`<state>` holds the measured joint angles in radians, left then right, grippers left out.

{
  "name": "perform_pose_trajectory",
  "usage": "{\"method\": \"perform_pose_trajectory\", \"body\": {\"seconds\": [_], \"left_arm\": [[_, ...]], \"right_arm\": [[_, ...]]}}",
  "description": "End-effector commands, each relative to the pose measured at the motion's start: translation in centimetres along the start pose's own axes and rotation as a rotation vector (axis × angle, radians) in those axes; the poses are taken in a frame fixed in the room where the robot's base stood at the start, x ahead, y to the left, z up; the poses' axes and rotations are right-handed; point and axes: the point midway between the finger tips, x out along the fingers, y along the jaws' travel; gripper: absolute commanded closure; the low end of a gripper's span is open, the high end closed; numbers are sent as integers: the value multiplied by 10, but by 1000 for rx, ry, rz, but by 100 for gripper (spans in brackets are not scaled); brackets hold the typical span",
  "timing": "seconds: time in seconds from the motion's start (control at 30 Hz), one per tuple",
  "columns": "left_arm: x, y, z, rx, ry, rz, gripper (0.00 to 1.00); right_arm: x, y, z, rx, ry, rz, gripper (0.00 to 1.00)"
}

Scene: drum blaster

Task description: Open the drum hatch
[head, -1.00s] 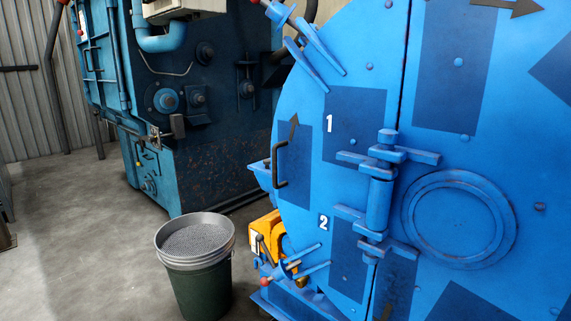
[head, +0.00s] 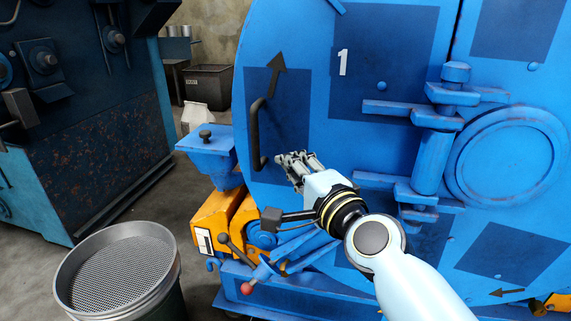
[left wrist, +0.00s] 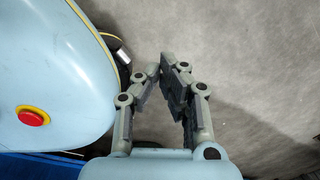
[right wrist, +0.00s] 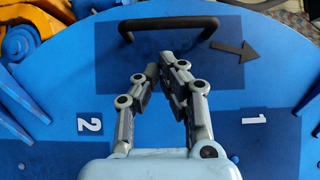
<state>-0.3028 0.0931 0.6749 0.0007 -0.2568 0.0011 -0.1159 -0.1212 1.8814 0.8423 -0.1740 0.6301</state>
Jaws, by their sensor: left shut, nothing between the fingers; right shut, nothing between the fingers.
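The drum hatch (head: 395,45) is a big round blue door with a hinge (head: 430,155) at its right side in the head view. Its black handle (head: 256,135) is a bar on a dark blue patch near the left edge, beside a dark arrow. The handle also shows in the right wrist view (right wrist: 168,22), just beyond the fingertips. My right gripper (head: 287,160) is shut and empty, close to the handle's lower right and apart from it. My left gripper (left wrist: 172,62) is shut and empty over grey floor in the left wrist view.
A bucket with a sieve top (head: 118,275) stands on the floor at lower left. A dark blue machine (head: 85,130) stands at the left.

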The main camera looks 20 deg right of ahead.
Motion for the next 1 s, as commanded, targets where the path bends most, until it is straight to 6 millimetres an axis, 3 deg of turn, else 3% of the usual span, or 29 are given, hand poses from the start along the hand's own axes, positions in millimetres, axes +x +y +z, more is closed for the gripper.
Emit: {"method": "perform_pose_trajectory", "body": {"seconds": [0.3, 0.43, 0.6, 1.0], "left_arm": [[-4, 15, 14, -6, -14, 17, 100], [-3, 14, 14, -6, -13, 16, 100], [-3, 9, 12, -4, -12, 11, 100], [-2, 0, 5, 0, -4, 0, 100]], "right_arm": [[58, -1, 0, -4, -1, 0, 100], [75, 0, 0, -6, 0, 1, 100], [85, 1, 0, -5, 0, 2, 100], [86, 1, 0, -6, -3, 3, 100]]}}
